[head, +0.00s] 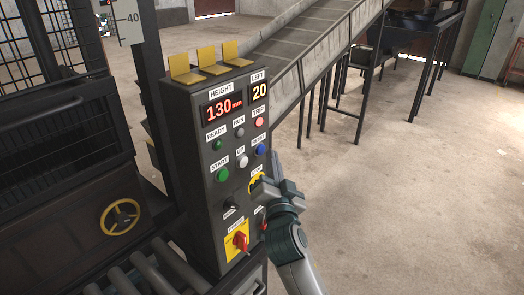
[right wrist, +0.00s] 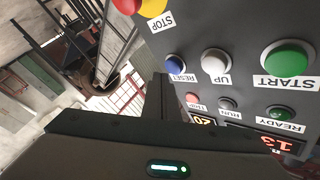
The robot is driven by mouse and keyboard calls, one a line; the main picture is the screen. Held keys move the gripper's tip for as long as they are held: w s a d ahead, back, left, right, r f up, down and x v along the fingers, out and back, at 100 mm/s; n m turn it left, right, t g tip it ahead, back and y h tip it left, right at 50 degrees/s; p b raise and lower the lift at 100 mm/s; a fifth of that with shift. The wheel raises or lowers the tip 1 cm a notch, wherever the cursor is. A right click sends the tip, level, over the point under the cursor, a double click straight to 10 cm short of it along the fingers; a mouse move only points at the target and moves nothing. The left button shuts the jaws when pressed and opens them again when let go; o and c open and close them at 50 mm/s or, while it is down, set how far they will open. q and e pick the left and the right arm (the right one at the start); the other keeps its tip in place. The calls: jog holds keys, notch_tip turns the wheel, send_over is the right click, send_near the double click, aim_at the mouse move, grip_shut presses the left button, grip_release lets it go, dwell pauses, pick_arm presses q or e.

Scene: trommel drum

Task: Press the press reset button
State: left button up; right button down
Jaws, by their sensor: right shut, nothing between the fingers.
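The blue reset button (head: 261,149) sits on the right side of the dark control panel (head: 196,130), under a label. In the right wrist view the blue button (right wrist: 175,64) shows beside its RESET label, close to the tip of my shut fingers. My right gripper (head: 273,158) is shut and empty, just right of and below the button in the head view. I cannot tell whether the fingertips touch it; the button's face is unobstructed. My left gripper is out of view.
Close by are the white UP button (head: 242,161), green START button (head: 222,174) and red TRIP light (head: 259,122). The red stop button (right wrist: 126,5) is near the gripper. Open floor (head: 400,190) lies to the right.

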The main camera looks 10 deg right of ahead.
jog(key=shift+w+a, duration=0.15)
jog(key=shift+w+a, duration=0.15)
jog(key=shift+w, duration=0.05)
dwell(0.3)
jog(key=shift+w+a+b, duration=0.25)
jog(key=shift+w+b, duration=0.1)
dwell(1.1)
jog(key=shift+s+d, duration=0.1)
jog(key=shift+s, duration=0.05)
jog(key=shift+s+d, duration=0.45)
jog(key=shift+s, duration=0.1)
jog(key=shift+p, duration=0.3)
jog(key=shift+s+d+p, duration=0.35)
jog(key=shift+s+d, duration=0.45)
jog(key=shift+s, duration=0.2)
jog(key=shift+s+d+p, duration=0.35)
jog(key=shift+s+d, duration=0.4)
jog(key=shift+s, duration=0.25)
jog(key=shift+f, duration=0.1)
